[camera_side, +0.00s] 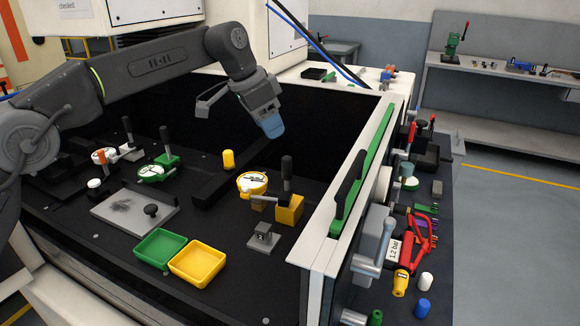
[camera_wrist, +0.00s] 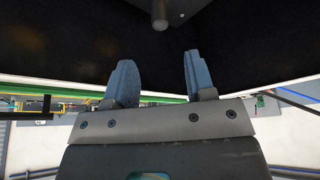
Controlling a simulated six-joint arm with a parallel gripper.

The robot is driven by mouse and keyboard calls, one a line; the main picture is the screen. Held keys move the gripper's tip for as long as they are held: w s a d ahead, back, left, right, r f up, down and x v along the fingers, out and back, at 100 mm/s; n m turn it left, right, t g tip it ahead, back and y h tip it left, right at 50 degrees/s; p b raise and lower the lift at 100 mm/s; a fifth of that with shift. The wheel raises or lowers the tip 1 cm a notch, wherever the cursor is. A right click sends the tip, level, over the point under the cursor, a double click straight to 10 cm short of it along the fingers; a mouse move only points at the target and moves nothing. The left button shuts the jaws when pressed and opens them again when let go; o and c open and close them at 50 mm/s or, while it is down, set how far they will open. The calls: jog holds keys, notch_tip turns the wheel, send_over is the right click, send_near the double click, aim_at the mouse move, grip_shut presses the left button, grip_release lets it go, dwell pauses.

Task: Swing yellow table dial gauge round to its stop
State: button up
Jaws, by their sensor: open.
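The yellow table dial gauge (camera_side: 253,184) stands on the black machine bed in the side view, its round white-faced dial tilted upward. Its arm joins a yellow block base (camera_side: 289,209) with an upright black lever (camera_side: 287,174). A small grey block marked with a number (camera_side: 263,238) stands in front of it. My gripper (camera_side: 272,125) is in the air above and behind the gauge, apart from it. In the wrist view my two blue fingers (camera_wrist: 157,82) stand apart with nothing between them. The gauge cannot be made out in the wrist view.
A yellow cylinder (camera_side: 228,159) stands behind the yellow gauge. Green (camera_side: 160,262) and yellow (camera_side: 197,278) trays lie in front. The white door frame with a black handle (camera_side: 347,190) rises to the right.

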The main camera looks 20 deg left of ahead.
aim_at(286, 157)
jog(key=x, duration=1.2)
jog(key=shift+w+d+f, duration=0.1)
jog(key=shift+f, duration=0.25)
grip_shut()
